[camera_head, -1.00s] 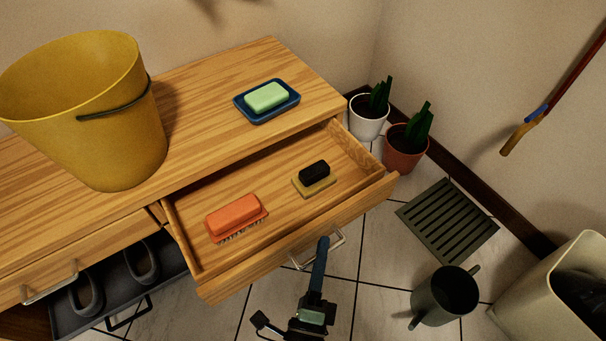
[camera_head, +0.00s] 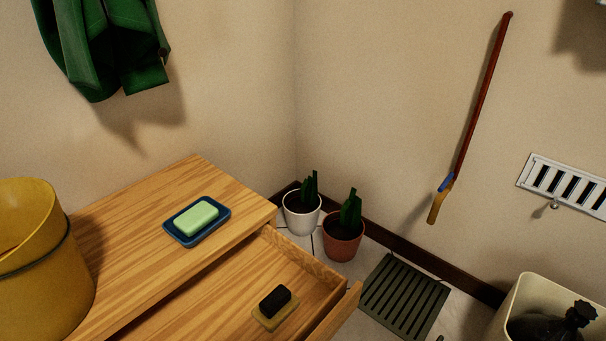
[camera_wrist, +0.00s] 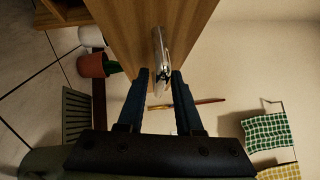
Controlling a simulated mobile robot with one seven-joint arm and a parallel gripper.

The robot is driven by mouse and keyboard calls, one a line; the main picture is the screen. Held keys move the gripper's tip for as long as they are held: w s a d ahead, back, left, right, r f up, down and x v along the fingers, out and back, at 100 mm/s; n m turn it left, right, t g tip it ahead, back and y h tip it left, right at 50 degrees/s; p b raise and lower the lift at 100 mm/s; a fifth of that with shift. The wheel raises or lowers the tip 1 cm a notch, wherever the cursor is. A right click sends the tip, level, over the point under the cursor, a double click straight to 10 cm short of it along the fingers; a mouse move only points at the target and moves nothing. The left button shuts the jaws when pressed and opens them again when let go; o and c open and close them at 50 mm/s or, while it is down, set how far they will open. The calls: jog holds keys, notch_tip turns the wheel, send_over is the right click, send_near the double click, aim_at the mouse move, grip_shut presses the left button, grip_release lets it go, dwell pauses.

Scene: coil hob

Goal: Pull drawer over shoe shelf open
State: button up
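The pulled-out wooden drawer (camera_head: 230,305) is open under the right part of the wooden cabinet top. Its front (camera_head: 338,310) is partly cut off by the frame's bottom edge. In the wrist view the drawer front (camera_wrist: 130,25) is close, with its metal handle (camera_wrist: 160,55) standing out from it. My gripper (camera_wrist: 161,72) has its two blue fingers apart, one on each side of the handle's near end. Gaps show between fingers and handle. In the head view my gripper is out of frame. The shoe shelf is in neither current view.
A sponge block with a black top (camera_head: 274,307) lies in the drawer. A soap dish (camera_head: 197,221) and yellow bucket (camera_head: 40,270) stand on the cabinet. Potted plants (camera_head: 302,212) (camera_head: 343,240), a floor grate (camera_head: 403,295) and a cream bin (camera_head: 500,325) are at the right.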

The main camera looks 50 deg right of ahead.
jog(key=shift+o, duration=0.3)
jog(key=p+v, duration=0.3)
jog(key=v, duration=1)
